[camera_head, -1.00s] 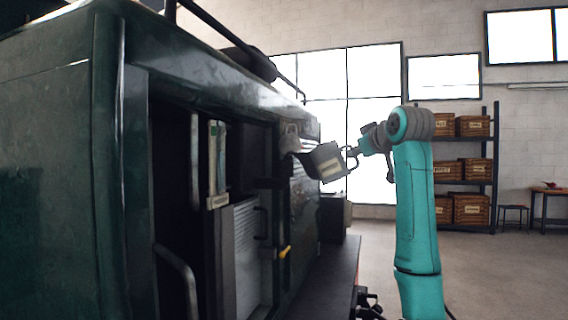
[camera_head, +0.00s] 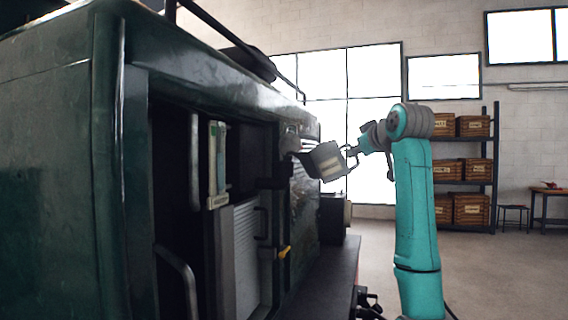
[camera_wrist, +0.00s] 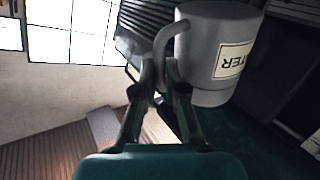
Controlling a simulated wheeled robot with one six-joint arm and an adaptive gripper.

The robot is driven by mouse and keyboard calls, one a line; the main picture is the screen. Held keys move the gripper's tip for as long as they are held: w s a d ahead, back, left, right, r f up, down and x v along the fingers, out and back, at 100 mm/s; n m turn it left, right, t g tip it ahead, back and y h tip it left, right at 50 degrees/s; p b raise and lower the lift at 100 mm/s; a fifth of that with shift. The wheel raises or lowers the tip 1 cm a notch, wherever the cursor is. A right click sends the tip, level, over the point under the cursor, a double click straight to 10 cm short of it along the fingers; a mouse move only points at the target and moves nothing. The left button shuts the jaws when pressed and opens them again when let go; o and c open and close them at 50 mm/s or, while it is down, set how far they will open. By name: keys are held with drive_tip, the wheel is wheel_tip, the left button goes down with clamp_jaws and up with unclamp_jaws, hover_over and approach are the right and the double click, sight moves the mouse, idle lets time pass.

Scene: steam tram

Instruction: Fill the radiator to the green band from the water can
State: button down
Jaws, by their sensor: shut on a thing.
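The grey water can (camera_head: 326,158) is held up beside the dark green tram, tilted with its spout side to the left, toward the tram's side. Its label shows upside down in the wrist view, where the can (camera_wrist: 205,55) fills the upper right. My gripper (camera_head: 352,153) is shut on the can's handle; the wrist view shows the fingers (camera_wrist: 160,76) around it. A tall gauge (camera_head: 217,165) with a pale strip stands in the tram's opening; its level cannot be read. Dark ribbed fins (camera_wrist: 150,25), possibly the radiator, show behind the can. No water stream can be made out.
The tram's side (camera_head: 60,180) fills the left, with a grey handrail (camera_head: 180,275) and a small yellow handle (camera_head: 284,252). A dark running board (camera_head: 325,280) lies below the can. Shelves with wooden crates (camera_head: 473,167) stand behind.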

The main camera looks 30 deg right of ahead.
drive_tip(key=shift+r+n, duration=0.3)
drive_tip(key=shift+r, duration=0.55)
drive_tip(key=shift+a+r, duration=0.1)
idle(0.4)
drive_tip(key=shift+w+r+n+g, duration=0.15)
drive_tip(key=shift+r+n+g, duration=0.3)
drive_tip(key=shift+r, duration=0.3)
drive_tip(key=shift+a+r, duration=0.1)
idle(0.5)
drive_tip(key=shift+w+a+r+n+g, duration=0.1)
drive_tip(key=shift+r+n+g, duration=0.1)
drive_tip(key=shift+r, duration=0.2)
drive_tip(key=shift+w+r+n+g, duration=0.1)
drive_tip(key=shift+r+g, duration=0.05)
drive_tip(key=shift+r, duration=0.25)
drive_tip(key=shift+r+h, duration=0.1)
drive_tip(key=shift+h, duration=0.2)
idle(0.8)
drive_tip(key=shift+w+a+r+n+g, duration=0.1)
drive_tip(key=shift+w+r+n+g, duration=0.05)
drive_tip(key=shift+r, duration=0.25)
drive_tip(key=shift+w+a+r+n+g, duration=0.1)
drive_tip(key=shift+r+g, duration=0.05)
drive_tip(key=shift+r, duration=0.2)
